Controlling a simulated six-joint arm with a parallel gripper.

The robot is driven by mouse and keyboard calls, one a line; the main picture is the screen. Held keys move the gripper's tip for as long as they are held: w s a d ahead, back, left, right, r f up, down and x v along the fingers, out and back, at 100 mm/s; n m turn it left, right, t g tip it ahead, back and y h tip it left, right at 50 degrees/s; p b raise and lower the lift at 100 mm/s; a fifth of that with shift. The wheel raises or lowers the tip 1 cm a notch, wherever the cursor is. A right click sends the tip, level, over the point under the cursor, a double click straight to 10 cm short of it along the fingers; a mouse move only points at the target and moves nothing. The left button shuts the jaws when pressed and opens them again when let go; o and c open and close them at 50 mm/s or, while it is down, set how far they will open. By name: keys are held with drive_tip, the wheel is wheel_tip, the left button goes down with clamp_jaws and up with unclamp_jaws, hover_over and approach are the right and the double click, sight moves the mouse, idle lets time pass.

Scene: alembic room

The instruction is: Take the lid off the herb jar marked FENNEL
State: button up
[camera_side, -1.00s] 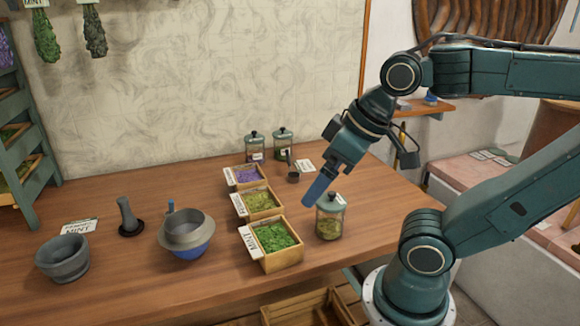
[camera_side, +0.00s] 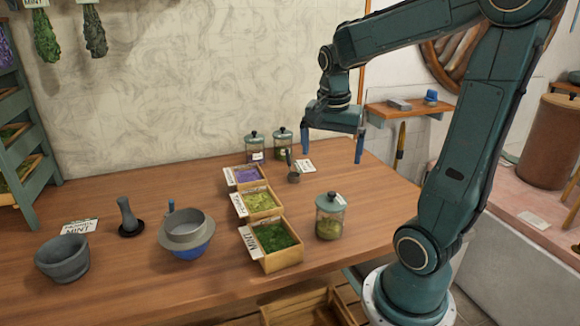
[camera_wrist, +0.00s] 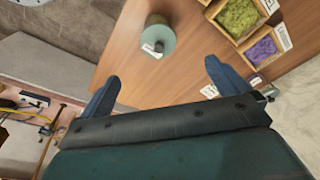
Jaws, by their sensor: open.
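Three lidded glass jars stand on the table: a front jar (camera_side: 329,222) with yellow-green contents, and a back left jar (camera_side: 255,153) and back right jar (camera_side: 282,144). Each has a grey-green lid with a dark knob. I cannot read FENNEL on any of them. The front jar's lid (camera_side: 331,202) is on; in the wrist view that lid (camera_wrist: 160,36) shows from above, with a white tag. My gripper (camera_side: 333,146) is open and empty, fingers down, above the table behind the front jar. In the wrist view my gripper (camera_wrist: 165,88) has nothing between its fingers.
Three herb boxes stand left of the front jar: a mint box (camera_side: 278,245), a yellow-green box (camera_side: 260,202) and a purple box (camera_side: 243,176). A scoop (camera_side: 292,170) lies near the back jars. A sieve bowl (camera_side: 187,235) and mortar (camera_side: 63,258) stand left. The table's right side is clear.

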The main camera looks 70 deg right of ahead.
drive_tip(key=shift+s+d+f+m, duration=0.1)
drive_tip(key=shift+d+f+m, duration=0.2)
drive_tip(key=shift+d+m, duration=0.45)
hover_over(332, 193)
drive_tip(key=shift+s+a+f, duration=0.1)
drive_tip(key=shift+a+f, duration=0.05)
drive_tip(key=shift+f, duration=2)
drive_tip(key=shift+a+f, duration=0.15)
drive_tip(key=shift+f, duration=1.95)
drive_tip(key=shift+f, duration=0.1)
drive_tip(key=shift+d+f, duration=0.15)
drive_tip(key=shift+f, duration=1.1)
drive_tip(key=shift+d+f, duration=0.1)
drive_tip(key=shift+f, duration=1.15)
drive_tip(key=c, duration=1.1)
